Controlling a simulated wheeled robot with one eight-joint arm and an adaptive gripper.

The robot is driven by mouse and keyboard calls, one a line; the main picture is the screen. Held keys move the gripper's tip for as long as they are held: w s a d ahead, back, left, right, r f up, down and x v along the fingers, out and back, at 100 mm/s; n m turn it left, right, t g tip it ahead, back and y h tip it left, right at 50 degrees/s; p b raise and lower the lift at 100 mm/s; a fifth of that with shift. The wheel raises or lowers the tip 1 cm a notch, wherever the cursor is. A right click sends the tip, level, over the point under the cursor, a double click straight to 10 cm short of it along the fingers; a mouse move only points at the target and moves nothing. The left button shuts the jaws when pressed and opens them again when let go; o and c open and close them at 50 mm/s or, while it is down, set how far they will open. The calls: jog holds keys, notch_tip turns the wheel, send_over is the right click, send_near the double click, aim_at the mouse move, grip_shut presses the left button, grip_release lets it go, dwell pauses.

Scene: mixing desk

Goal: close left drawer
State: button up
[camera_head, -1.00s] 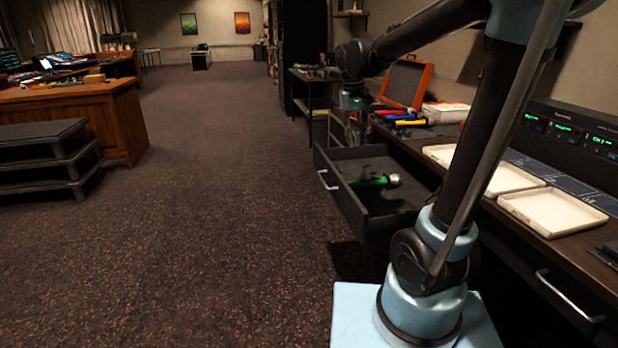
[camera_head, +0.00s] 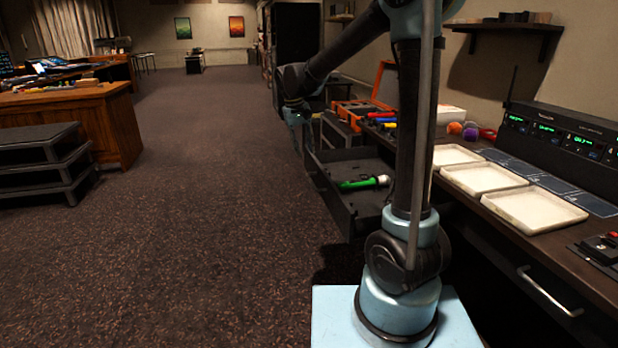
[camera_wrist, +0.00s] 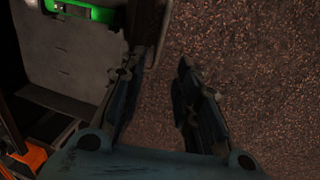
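The left drawer (camera_head: 368,206) is pulled out from under the desk, and a green flashlight (camera_head: 362,183) lies inside it. My gripper (camera_head: 302,138) is at the far end of the drawer front, on the open-floor side, pointing down. In the wrist view my gripper (camera_wrist: 157,66) is open, with its two fingers apart and carpet showing between them. The drawer (camera_wrist: 62,68) fills the upper left there, with its front edge close to the left finger. The green flashlight (camera_wrist: 85,10) shows at the top. I cannot tell whether a finger touches the drawer. The drawer's handle is not clear.
The desk carries white trays (camera_head: 484,178), coloured tools and an orange case (camera_head: 384,84). Another drawer handle (camera_head: 548,292) is at the lower right. Grey steps (camera_head: 40,165) and a wooden desk (camera_head: 105,118) stand at the left. The carpet between is clear.

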aim_at(310, 180)
jog(key=f, duration=0.4)
jog(key=d+f, duration=0.1)
jog(key=f, duration=0.3)
jog(key=d+f, duration=0.1)
jog(key=f, duration=0.2)
jog(key=shift+w+d+f, duration=0.15)
jog(key=shift+w+f, duration=0.15)
jog(key=shift+f, duration=0.1)
grip_shut()
